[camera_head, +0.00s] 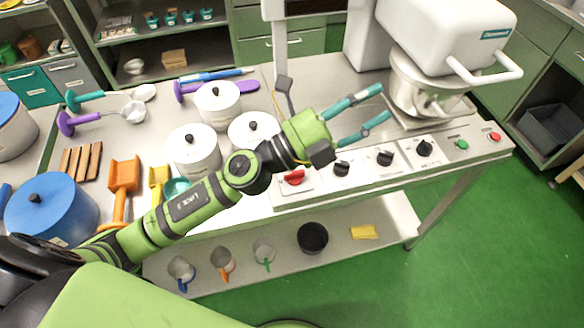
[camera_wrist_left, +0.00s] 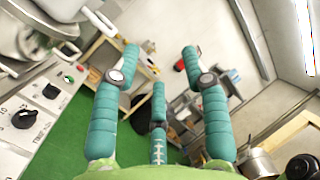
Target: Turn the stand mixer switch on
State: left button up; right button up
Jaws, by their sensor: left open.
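The white stand mixer (camera_head: 447,32) stands at the back right with its metal bowl (camera_head: 419,82) beneath the head. The front panel by it carries a black knob (camera_head: 424,148), a green button (camera_head: 462,145) and a red button (camera_head: 495,137). I cannot tell for certain which is the mixer's switch. In the left wrist view the green button (camera_wrist_left: 69,79) and black knob (camera_wrist_left: 50,91) sit at the left. My left gripper (camera_head: 384,102) has its teal fingers spread and empty. In the head view it appears left of the bowl and above the panel knobs, touching nothing visible.
More panel knobs (camera_head: 386,158) and a red switch (camera_head: 294,177) line the front edge. White pots (camera_head: 195,150) and a blue-lidded pot (camera_head: 52,208) stand to the left. A lower shelf (camera_head: 375,222) holds mugs. Green floor is clear at right.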

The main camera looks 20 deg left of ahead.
pick_arm(q)
jog(key=s+d+f+m+g+h, duration=0.2)
jog(key=d+m+g, duration=0.1)
jog(key=m+g, duration=0.35)
jog(key=m+g+y, duration=0.6)
jog(key=m+y, duration=0.5)
jog(key=y, duration=0.4)
send_near(294, 176)
jog(key=w+f, duration=0.1)
jog(key=f, duration=0.1)
jog(key=shift+w+a+f, duration=0.1)
jog(key=shift+w+f, duration=0.1)
jog(key=p+x, duration=0.2)
jog(key=x, duration=0.3)
jog(key=shift+w+d+f+p, duration=0.15)
jog(key=shift+d+f+p, duration=0.05)
jog(key=shift+d+p, duration=0.15)
jog(key=shift+f, duration=0.45)
grip_shut()
